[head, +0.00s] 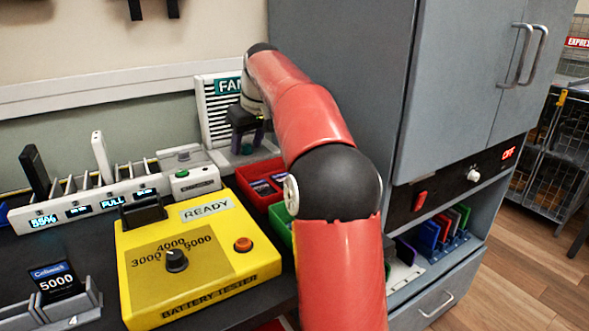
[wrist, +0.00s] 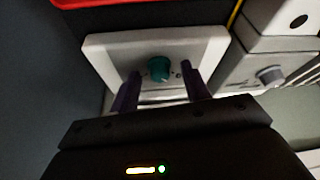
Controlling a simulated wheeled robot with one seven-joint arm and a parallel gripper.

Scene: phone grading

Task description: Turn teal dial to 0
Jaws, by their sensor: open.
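The teal dial (wrist: 159,68) sits on a pale, light-framed panel (wrist: 105,57) in the wrist view. My gripper (wrist: 160,76) is open, with one dark finger on each side of the dial in the picture. I cannot tell whether the fingers touch it or how far they are from it. In the head view, my gripper (head: 246,131) is in front of the white slatted unit (head: 215,112) with a partly covered "FAN" sign (head: 230,86). A small teal spot, likely the dial (head: 247,149), shows just below the fingers. The dial's number marks are not readable.
A grey knob (wrist: 270,76) on a white box is to the right in the wrist view. In the head view, a red bin (head: 246,183), a yellow battery tester (head: 140,260) and a white box with a green button (head: 195,183) stand close by. A tall grey cabinet (head: 385,100) is at right.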

